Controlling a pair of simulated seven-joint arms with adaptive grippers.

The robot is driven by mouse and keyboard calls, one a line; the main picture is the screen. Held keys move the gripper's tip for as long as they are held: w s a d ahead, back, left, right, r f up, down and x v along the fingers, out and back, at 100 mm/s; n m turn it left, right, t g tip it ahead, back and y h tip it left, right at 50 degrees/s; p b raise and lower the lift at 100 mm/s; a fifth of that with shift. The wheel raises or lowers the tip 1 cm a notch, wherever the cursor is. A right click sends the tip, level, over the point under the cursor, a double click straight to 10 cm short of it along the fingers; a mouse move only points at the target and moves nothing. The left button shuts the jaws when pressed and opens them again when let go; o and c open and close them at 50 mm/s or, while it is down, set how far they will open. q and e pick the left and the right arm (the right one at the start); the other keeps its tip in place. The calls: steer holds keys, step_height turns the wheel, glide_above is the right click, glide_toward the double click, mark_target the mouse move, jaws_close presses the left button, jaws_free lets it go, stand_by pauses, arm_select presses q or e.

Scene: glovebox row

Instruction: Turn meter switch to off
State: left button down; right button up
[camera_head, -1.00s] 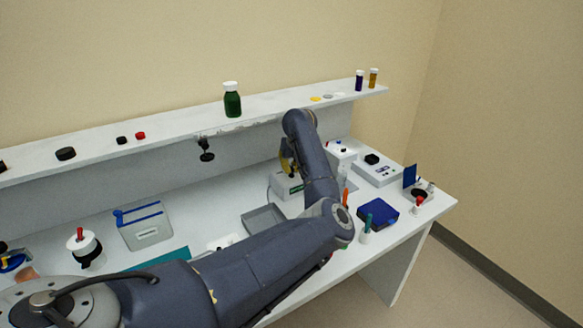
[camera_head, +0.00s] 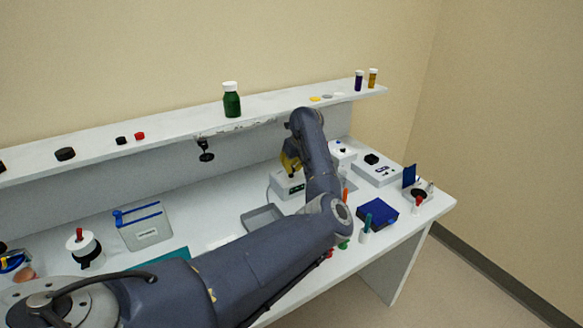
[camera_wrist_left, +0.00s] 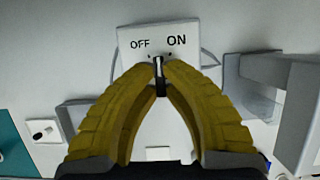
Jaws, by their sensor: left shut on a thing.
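The meter (camera_head: 287,187) is a small white box standing on the bench below the shelf. In the left wrist view its white face (camera_wrist_left: 130,58) carries the black labels OFF on the left and ON on the right. Its switch (camera_wrist_left: 158,62) is a small dark and light lever standing between the two labels and their small dots. My left gripper (camera_wrist_left: 160,78) has yellow ribbed fingers whose tips are shut on the switch. In the head view the left gripper (camera_head: 291,165) is right at the meter, partly hidden by my arm. My right gripper does not show.
A grey tray (camera_head: 247,220) lies in front of the meter. A white device (camera_head: 377,175), a blue box (camera_head: 377,207) and several small tubes stand to the right. The shelf (camera_head: 185,126) with a green bottle (camera_head: 232,103) runs behind. A dark clamp (camera_head: 205,153) hangs under it.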

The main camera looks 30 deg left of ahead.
arm_select(q)
steer(key=c, duration=1.5)
jaws_free()
steer(key=v, duration=1.2)
